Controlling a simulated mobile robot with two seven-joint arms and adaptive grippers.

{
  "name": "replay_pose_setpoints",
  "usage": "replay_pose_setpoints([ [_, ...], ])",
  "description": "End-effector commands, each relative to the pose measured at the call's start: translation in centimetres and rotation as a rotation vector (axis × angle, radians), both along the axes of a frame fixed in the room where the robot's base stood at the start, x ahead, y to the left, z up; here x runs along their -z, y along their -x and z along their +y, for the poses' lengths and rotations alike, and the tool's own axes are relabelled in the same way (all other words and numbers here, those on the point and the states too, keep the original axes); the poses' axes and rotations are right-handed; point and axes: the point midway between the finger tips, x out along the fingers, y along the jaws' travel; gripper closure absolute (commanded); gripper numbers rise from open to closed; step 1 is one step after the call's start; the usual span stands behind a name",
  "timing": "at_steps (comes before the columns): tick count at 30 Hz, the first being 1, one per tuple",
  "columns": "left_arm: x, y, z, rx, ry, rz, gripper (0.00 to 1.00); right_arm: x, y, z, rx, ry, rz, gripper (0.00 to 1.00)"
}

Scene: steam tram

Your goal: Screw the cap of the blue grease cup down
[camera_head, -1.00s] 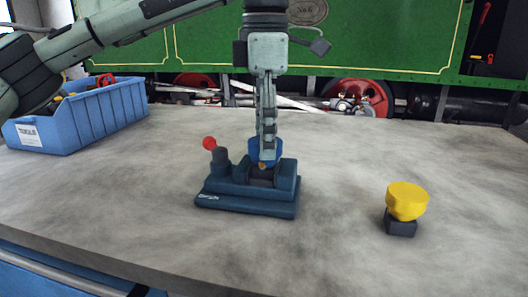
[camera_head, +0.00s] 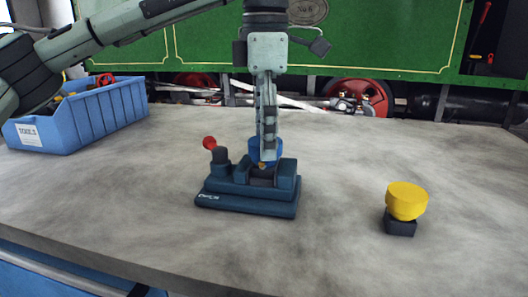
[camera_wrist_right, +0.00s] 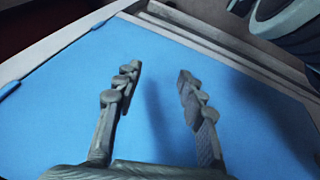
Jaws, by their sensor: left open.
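The blue grease cup (camera_head: 257,150) sits in a dark blue vise-like holder (camera_head: 222,188) in the middle of the worktop. A small brass-coloured part shows at its front. My left gripper (camera_head: 268,152) comes down from above with its fingers pointing down at the cup. Its fingers are seen nearly edge-on and hide much of the cup and its cap. I cannot tell whether they touch it. My right gripper (camera_wrist_right: 157,90) shows in the right wrist view, fingers spread apart with nothing between them, over a plain blue surface (camera_wrist_right: 155,50).
A yellow cup (camera_head: 407,201) stands on a dark block (camera_head: 400,226) at the right. A blue tool bin (camera_head: 100,118) stands at the back left. A red ball-ended lever (camera_head: 209,143) rises from the holder. The green tram (camera_head: 370,35) is behind the worktop (camera_head: 330,240); its front is clear.

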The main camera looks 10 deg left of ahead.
Motion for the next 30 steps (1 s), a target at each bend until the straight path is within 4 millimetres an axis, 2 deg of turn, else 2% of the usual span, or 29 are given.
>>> replay_pose_setpoints([
  [11, -0.3, 0.0, 0.0, 0.000, 0.000, 0.000, 0.20, 0.0, 0.0, 0.2, -0.003, -0.003, 0.003, 0.60],
  [30, -4.6, 0.0, 0.0, 0.000, 0.000, 0.000, 0.20, -3.8, 0.1, 0.1, -0.002, -0.001, 0.004, 0.60],
])
